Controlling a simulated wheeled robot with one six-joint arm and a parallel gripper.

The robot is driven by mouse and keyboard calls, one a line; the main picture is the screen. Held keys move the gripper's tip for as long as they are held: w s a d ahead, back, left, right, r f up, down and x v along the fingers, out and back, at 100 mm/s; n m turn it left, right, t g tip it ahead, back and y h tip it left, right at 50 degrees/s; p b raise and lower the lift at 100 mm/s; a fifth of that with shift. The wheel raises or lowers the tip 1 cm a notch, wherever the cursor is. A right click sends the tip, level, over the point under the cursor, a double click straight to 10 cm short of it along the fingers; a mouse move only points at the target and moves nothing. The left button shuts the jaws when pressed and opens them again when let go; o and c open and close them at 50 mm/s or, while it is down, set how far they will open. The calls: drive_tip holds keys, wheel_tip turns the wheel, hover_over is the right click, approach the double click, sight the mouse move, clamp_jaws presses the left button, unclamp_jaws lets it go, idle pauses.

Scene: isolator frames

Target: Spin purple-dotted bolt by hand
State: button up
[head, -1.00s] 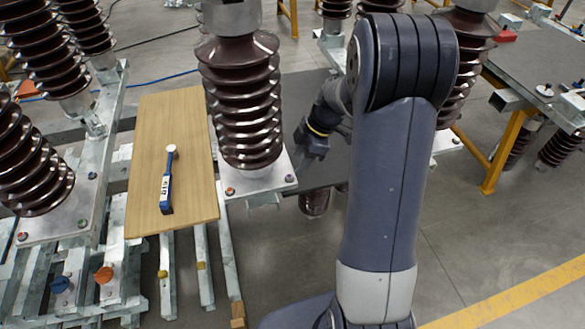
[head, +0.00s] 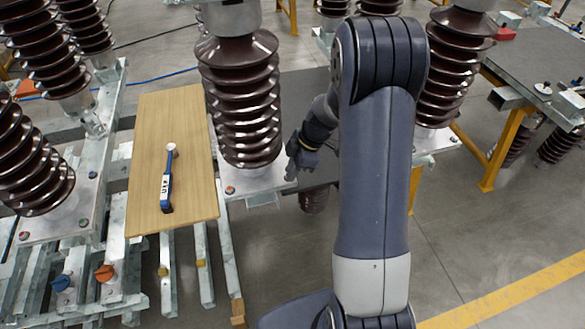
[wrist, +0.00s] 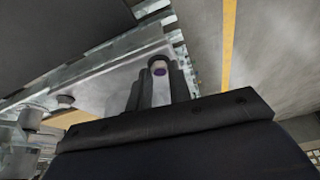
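The purple-dotted bolt (wrist: 160,71) shows its purple end in the wrist view, between the two fingertips of my gripper (wrist: 159,82). In the head view my gripper (head: 291,174) points down at the right corner of the metal base plate (head: 255,181) under the middle brown insulator (head: 240,100). There my gripper hides the bolt. The fingers look parted, one on each side of the bolt. Whether they touch it cannot be seen.
A wooden board (head: 150,130) with a blue-handled tool (head: 167,185) lies left of the insulator. The insulator rises close beside my gripper. An orange-dotted bolt (head: 229,190) sits on the plate's left corner. Open floor lies in front.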

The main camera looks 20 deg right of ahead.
clamp_jaws()
drive_tip(key=shift+f+b, duration=0.1)
drive_tip(key=shift+b, duration=0.25)
